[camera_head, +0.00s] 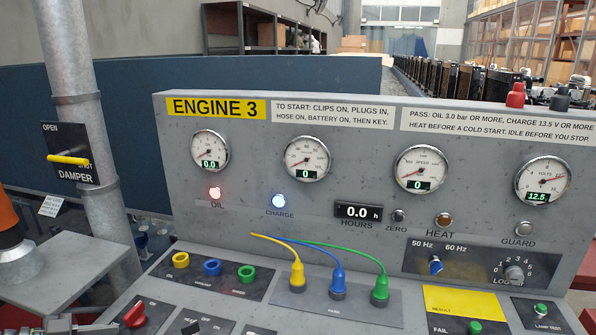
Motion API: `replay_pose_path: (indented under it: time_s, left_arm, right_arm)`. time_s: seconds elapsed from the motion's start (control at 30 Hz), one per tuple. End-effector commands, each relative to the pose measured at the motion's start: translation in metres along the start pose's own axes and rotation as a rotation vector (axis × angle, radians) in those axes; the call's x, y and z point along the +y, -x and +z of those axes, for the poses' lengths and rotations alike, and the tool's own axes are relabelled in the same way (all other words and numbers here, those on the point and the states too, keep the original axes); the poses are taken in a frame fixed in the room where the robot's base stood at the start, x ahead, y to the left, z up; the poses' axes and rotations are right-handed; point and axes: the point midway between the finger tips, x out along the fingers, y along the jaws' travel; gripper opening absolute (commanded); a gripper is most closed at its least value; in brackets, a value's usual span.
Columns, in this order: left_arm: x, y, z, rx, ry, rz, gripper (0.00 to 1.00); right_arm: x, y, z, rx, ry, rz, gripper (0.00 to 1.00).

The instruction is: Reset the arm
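A dark and metallic piece (62,325) shows at the bottom left corner, cut off by the picture edge. It may be part of my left gripper, but its fingertips cannot be made out. My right gripper is not in view. The Engine 3 panel (330,150) fills the middle, with several round gauges; the oil gauge (209,150) reads 0.0 and the volts gauge (543,181) reads 12.5.
Yellow (297,273), blue (337,285) and green (379,289) plugs with cables stand upright on the sloping console. A red knob (135,315) is at the lower left. The damper's yellow handle (68,160) is on a grey pipe (75,70). An orange object (8,220) stands at the left edge.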

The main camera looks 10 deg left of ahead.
Motion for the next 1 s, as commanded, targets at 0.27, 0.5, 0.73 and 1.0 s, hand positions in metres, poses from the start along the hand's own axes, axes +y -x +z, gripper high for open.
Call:
replay_pose_path:
  time_s: [0.27, 0.5, 0.73, 1.0]
  left_arm:
    - [0.079, -0.023, 0.045, -0.06, 0.029, 0.178, 0.31]
    - [0.157, -0.044, 0.092, -0.198, 0.042, 0.307, 0.31]
    - [0.208, -0.061, 0.128, -0.368, 0.055, 0.308, 0.31]
    - [0.234, -0.075, 0.155, -0.576, 0.115, 0.137, 0.31]
  right_arm:
    - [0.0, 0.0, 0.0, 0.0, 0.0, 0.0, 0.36]
    - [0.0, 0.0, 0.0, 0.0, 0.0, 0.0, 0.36]
    - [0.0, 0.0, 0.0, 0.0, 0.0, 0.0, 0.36]
    - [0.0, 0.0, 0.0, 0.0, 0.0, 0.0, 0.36]
